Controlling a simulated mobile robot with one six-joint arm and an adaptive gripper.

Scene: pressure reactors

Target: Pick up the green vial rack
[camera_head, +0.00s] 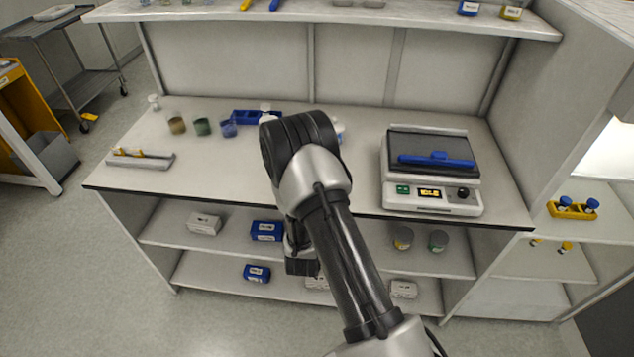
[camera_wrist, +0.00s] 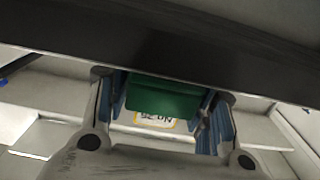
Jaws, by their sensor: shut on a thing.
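The green vial rack (camera_wrist: 163,97) shows in the wrist view as a green block between the two fingers of my gripper (camera_wrist: 165,108). The fingers, with blue inner pads, are shut on it from both sides. A white label with a yellow border and upside-down lettering shows just below the green block. I cannot see any vials in it. In the head view my arm hides the rack and the fingers; the wrist part hangs in front of the bench's lower shelves.
A dark edge crosses the upper wrist view, close to the rack. The white bench (camera_head: 240,172) holds a blue rack (camera_head: 256,117), several cups and a device with a blue bar (camera_head: 436,160). Blue boxes (camera_head: 266,231) and white boxes (camera_head: 204,224) stand on the shelves below.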

